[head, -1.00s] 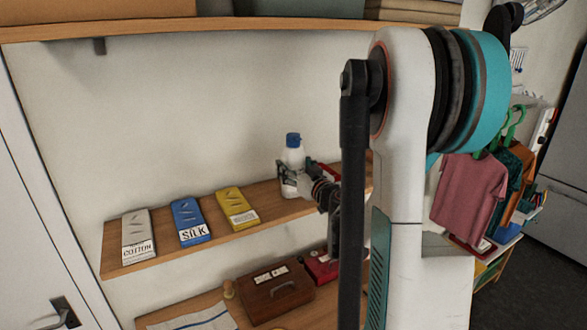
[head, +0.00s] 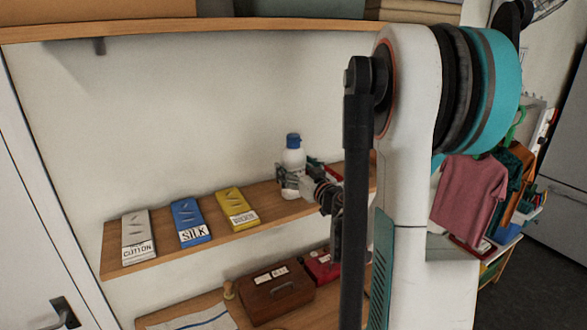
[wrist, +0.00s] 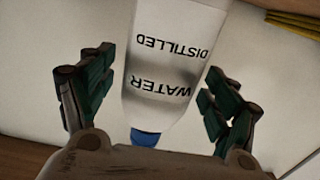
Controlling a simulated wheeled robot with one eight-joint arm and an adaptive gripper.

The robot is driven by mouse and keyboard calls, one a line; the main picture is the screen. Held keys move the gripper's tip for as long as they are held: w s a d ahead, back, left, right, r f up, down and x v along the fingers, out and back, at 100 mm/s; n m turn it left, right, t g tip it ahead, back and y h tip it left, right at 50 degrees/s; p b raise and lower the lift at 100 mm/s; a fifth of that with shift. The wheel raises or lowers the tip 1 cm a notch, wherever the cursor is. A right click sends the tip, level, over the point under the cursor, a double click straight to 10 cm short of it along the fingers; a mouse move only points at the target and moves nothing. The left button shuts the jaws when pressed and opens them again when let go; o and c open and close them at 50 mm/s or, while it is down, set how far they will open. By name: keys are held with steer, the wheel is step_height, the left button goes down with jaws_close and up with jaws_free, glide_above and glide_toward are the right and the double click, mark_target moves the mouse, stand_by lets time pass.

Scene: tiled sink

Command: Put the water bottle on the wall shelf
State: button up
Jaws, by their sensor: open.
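The water bottle (head: 292,156) is white with a blue cap and stands upright on the wooden wall shelf (head: 272,205), toward its right part. In the wrist view, the bottle (wrist: 170,60) appears inverted, with the label "DISTILLED WATER". My gripper (head: 298,180) is at the bottle on the shelf. In the wrist view, my gripper (wrist: 160,68) is open, with one finger on each side of the bottle and visible gaps between them. The bottle's lower part is partly hidden by my gripper in the head view.
Cotton (head: 138,238), silk (head: 190,222) and yellow (head: 236,207) packets lie left of the bottle. A red item (head: 331,173) is close on its right. A higher shelf (head: 200,28) runs above. A brown box (head: 277,294) sits below.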

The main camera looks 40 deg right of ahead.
steer(key=v, duration=1.1)
steer(key=shift+b, duration=0.4)
